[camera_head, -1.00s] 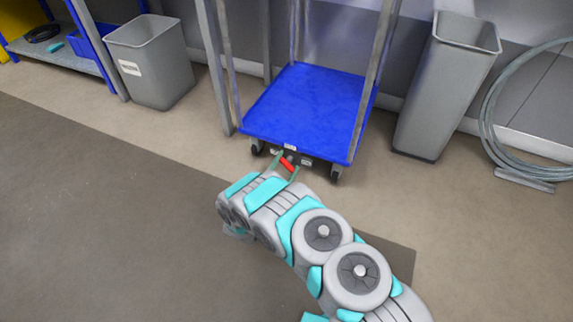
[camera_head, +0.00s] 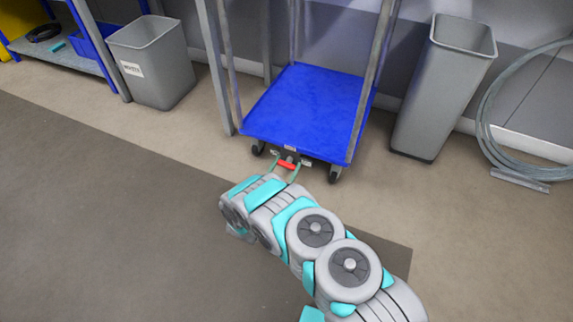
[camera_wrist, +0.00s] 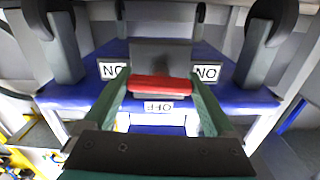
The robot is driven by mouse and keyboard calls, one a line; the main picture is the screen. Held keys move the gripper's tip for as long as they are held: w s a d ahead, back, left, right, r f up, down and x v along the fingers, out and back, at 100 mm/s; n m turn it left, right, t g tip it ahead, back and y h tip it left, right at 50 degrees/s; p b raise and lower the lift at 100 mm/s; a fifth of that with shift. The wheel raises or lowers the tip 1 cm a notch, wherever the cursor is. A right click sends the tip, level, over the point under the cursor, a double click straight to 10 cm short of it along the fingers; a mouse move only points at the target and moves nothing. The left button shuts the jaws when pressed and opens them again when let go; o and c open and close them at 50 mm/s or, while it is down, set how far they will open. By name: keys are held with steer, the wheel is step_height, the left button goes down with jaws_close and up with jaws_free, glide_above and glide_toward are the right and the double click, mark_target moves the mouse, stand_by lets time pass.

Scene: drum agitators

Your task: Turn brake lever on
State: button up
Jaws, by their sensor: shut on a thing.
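The red brake lever (camera_head: 286,165) is at the front lower edge of the cart with the blue deck (camera_head: 310,105). In the wrist view the red lever (camera_wrist: 160,85) lies level across the picture, in front of a grey block (camera_wrist: 160,55). My gripper (camera_wrist: 159,92) is shut on the lever, with one green finger at each end of it. ON labels (camera_wrist: 207,72) show upside down on both sides of the block. An OFF label (camera_wrist: 158,107) shows upside down just below the lever. The head view shows my gripper (camera_head: 287,167) reaching the cart's front.
The cart has grey upright posts (camera_head: 366,80) and dark casters (camera_head: 335,174). A labelled grey bin (camera_head: 150,70) stands left and another grey bin (camera_head: 440,100) stands right. A coiled hose (camera_head: 485,120) is at far right. The floor before the cart is clear.

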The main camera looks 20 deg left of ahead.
steer(key=shift+n, duration=0.5)
steer(key=o, duration=1.1)
steer(key=shift+c, duration=0.2)
steer(key=shift+s, duration=0.15)
steer(key=s+p, duration=0.1)
steer(key=s, duration=0.6)
steer(key=shift+s+a, duration=0.25)
steer(key=shift+s, duration=0.05)
